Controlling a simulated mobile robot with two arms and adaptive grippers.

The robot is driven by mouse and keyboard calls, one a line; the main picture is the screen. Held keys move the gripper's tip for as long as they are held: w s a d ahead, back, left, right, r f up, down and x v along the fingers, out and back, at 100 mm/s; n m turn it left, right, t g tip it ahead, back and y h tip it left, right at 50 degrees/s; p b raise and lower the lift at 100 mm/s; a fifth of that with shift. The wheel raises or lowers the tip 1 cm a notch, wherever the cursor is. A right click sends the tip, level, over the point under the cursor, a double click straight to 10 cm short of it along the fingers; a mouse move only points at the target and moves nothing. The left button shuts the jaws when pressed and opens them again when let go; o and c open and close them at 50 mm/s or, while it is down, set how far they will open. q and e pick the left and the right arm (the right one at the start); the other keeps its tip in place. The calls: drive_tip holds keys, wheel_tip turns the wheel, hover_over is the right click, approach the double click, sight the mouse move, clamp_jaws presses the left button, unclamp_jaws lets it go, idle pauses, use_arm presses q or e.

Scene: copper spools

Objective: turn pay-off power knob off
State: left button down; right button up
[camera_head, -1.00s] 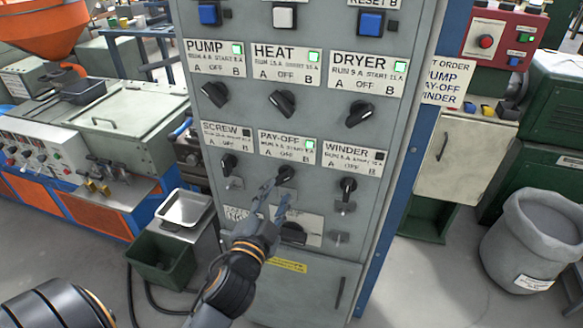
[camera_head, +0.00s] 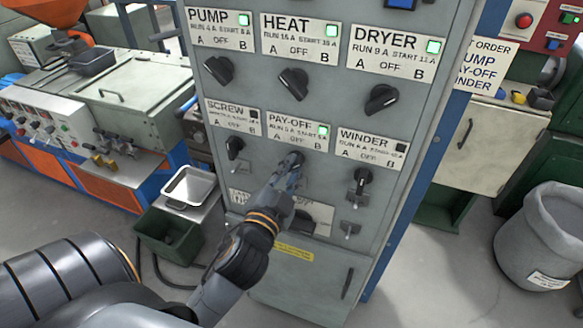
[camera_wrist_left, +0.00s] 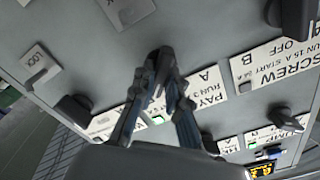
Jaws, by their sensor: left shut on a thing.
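The black pay-off knob (camera_head: 291,157) sits under the PAY-OFF label (camera_head: 297,128) on the grey control cabinet. The label's small lamp (camera_head: 323,130) is lit green. My left gripper (camera_head: 289,168) is at the knob, its fingers pointing at the panel. In the left wrist view, the fingers (camera_wrist_left: 161,82) close around the dark knob (camera_wrist_left: 160,58). The fingers cover much of the knob, so I cannot tell which way its pointer faces. My right gripper is not in view.
The screw knob (camera_head: 234,147) and winder knob (camera_head: 361,180) flank the pay-off knob. Pump, heat and dryer knobs (camera_head: 381,99) are in the row above, with lit green lamps. A black rotary handle (camera_head: 303,219) sits below, partly behind my arm.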

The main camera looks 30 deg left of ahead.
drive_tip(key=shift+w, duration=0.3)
use_arm(q)
drive_tip(key=shift+n, duration=0.3)
drive_tip(key=n, duration=0.3)
drive_tip(key=shift+r, duration=0.1)
drive_tip(key=shift+a+n+p, duration=0.1)
drive_tip(key=shift+n+p, duration=0.95)
drive_tip(key=shift+n, duration=1.45)
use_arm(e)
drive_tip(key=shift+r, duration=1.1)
use_arm(q)
drive_tip(key=c, duration=1.3)
unclamp_jaws()
drive_tip(key=shift+c, duration=0.2)
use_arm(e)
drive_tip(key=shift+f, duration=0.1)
